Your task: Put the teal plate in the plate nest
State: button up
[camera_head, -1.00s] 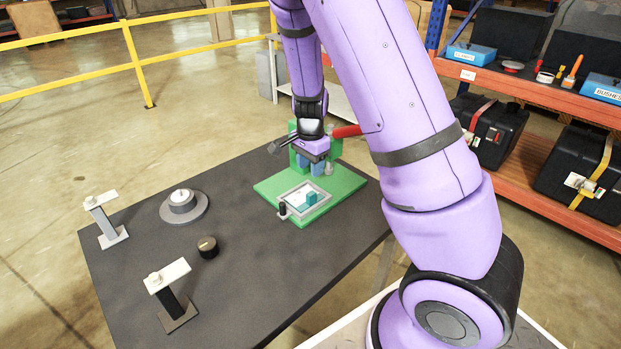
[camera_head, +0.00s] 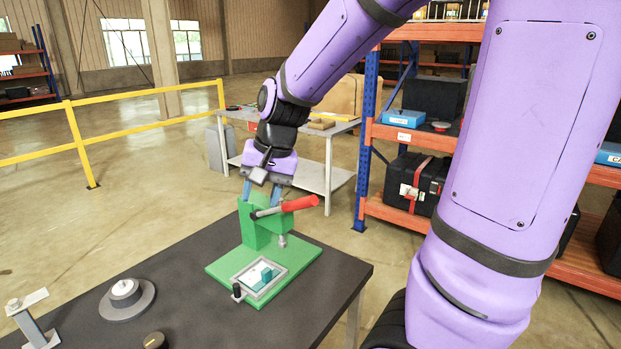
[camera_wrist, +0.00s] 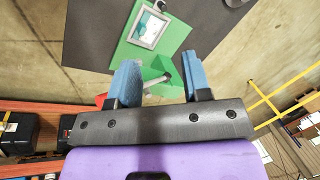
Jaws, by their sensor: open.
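A green fixture stands on the dark table, with a flat base (camera_head: 222,268), an upright block (camera_head: 256,228) and a lever with a red handle (camera_head: 300,203). On the base is a grey-rimmed frame, likely the plate nest (camera_head: 282,268). A small teal piece (camera_head: 265,273) lies within its rim on a paler surface; whether it is flat or tilted is unclear. The frame also shows in the wrist view (camera_wrist: 137,37). My gripper (camera_head: 264,192), with blue fingers, is open and empty just above the upright block. In the wrist view its fingers (camera_wrist: 160,78) are apart.
A black knob (camera_head: 237,291) stands beside the frame. A round grey stand (camera_head: 127,300), a dark round piece (camera_head: 154,341) and a white-topped post (camera_head: 30,310) are at the table's left. A grey bench (camera_head: 318,174) and orange shelving (camera_head: 400,134) stand beyond the table.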

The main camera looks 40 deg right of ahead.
jog(key=s+r+n+t+h, duration=0.1)
jog(key=s+r+n, duration=0.2)
jog(key=s, duration=0.4)
jog(key=s+a+r+n+t+h, duration=0.1)
jog(key=s+r+n, duration=0.3)
jog(key=s, duration=0.4)
jog(key=shift+s+a+r+t, duration=0.15)
jog(key=shift+s+r+t, duration=0.2)
jog(key=shift+r, duration=0.45)
